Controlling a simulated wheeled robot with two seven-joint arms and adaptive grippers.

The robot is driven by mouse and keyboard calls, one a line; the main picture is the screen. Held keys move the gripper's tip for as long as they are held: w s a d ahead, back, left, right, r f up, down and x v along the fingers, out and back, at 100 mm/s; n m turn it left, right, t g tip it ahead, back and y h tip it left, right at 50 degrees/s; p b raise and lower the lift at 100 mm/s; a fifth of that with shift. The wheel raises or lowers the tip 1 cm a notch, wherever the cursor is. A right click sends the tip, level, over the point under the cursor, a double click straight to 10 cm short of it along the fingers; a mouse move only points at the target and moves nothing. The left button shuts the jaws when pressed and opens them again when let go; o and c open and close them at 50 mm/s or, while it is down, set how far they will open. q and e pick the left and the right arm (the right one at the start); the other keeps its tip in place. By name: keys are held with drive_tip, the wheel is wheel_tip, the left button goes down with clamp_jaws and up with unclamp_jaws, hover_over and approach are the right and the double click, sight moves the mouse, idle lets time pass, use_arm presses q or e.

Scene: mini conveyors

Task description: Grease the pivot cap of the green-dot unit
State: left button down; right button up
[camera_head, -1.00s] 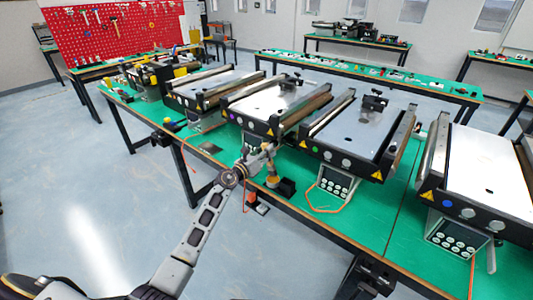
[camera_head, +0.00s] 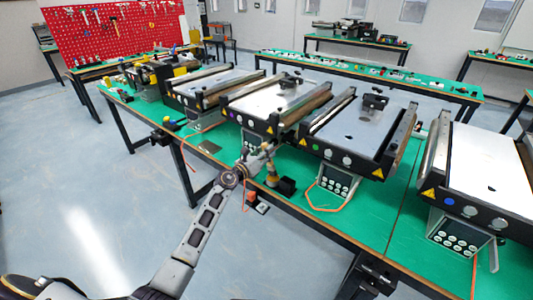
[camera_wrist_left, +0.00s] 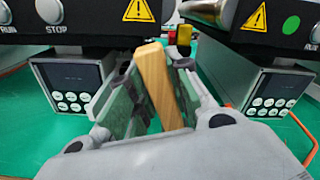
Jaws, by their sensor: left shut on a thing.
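The green-dot unit (camera_head: 345,133) is a mini conveyor with a grey bed, in the middle of the bench. Its green dot (camera_wrist_left: 291,25) shows at the upper right in the left wrist view. I cannot make out its pivot cap for sure. My left gripper (camera_head: 262,160) is in front of the bench units, left of the green-dot unit's control box (camera_head: 336,181). It is shut on a wooden handle (camera_wrist_left: 158,85), which stands tilted between the fingers. The handle's far end is hidden. My right gripper does not show.
The purple-dot unit (camera_head: 265,104) stands to the left and the blue-dot unit (camera_head: 485,170) to the right. A small black block (camera_head: 287,186) sits near the bench's front edge. An orange cable (camera_head: 322,208) lies by the control box. Green bench top (camera_head: 375,215) is bare to the right.

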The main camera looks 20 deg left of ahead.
use_arm(q)
drive_tip(key=shift+f+b, duration=0.4)
drive_tip(key=shift+f, duration=0.2)
idle(1.8)
